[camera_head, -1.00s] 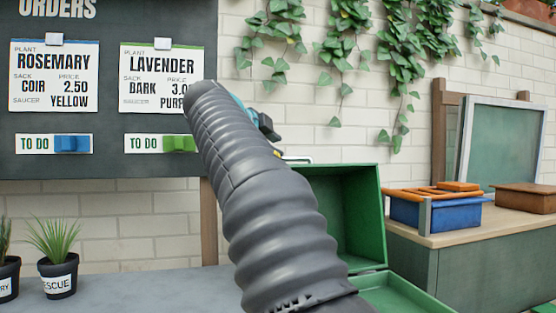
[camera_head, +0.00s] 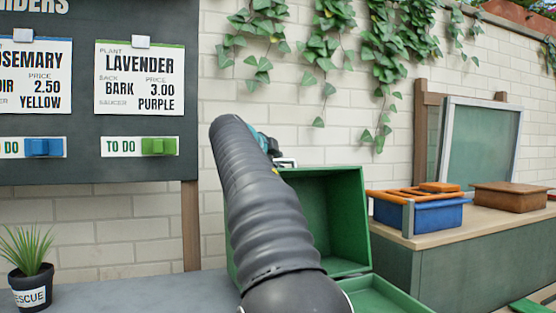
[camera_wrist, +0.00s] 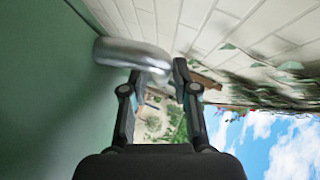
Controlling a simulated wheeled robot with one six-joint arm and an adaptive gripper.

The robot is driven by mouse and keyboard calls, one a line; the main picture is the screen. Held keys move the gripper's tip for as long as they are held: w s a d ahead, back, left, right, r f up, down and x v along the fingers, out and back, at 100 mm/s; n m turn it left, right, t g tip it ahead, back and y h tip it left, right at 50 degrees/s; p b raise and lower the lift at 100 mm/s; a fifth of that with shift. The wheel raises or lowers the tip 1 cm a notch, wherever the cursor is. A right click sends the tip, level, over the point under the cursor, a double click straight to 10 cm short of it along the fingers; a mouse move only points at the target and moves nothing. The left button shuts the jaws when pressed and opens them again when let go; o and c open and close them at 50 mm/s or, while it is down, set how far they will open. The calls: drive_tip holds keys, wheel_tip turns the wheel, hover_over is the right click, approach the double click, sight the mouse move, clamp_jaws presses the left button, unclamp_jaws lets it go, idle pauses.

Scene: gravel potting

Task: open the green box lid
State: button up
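The green box lid (camera_head: 352,215) stands raised in the head view, its hollow inner side facing me. The green box's lower part (camera_head: 388,300) shows below it, cut off by the bottom edge. A silver handle (camera_head: 287,162) shows at the lid's upper left edge, partly behind my arm. In the wrist view the handle (camera_wrist: 130,52) lies at my gripper's (camera_wrist: 157,68) fingertips, its right end near the gap between them. The fingers stand apart, and I see no clear grip. A plain green surface (camera_wrist: 45,100) fills the left of that view. In the head view my arm hides most of the gripper.
A blue crate with an orange top (camera_head: 420,213) and a brown box (camera_head: 510,197) stand on the right bench (camera_head: 450,238). A potted plant (camera_head: 30,290) stands at lower left. The order board (camera_head: 100,170) hangs behind. The grey worktop (camera_head: 150,290) is clear between plant and box.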

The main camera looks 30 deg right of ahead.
drive_tip(key=shift+w+d+f, duration=0.2)
drive_tip(key=shift+w+d, duration=0.05)
drive_tip(key=shift+d, duration=0.25)
clamp_jaws()
drive_tip(key=shift+m+t+h, duration=0.5)
drive_tip(key=shift+m+h, duration=0.1)
drive_tip(key=s+r+b, duration=0.1)
drive_tip(key=s+b, duration=0.1)
drive_tip(key=b, duration=0.1)
drive_tip(key=s+a+r+b, duration=0.1)
drive_tip(key=s+r+b, duration=0.1)
drive_tip(key=b, duration=0.1)
drive_tip(key=shift+s+a+r, duration=0.1)
drive_tip(key=shift+s+r, duration=0.05)
drive_tip(key=shift+s, duration=0.2)
drive_tip(key=shift+s+a+r, duration=0.1)
drive_tip(key=shift+s+r, duration=0.25)
drive_tip(key=shift+r, duration=0.1)
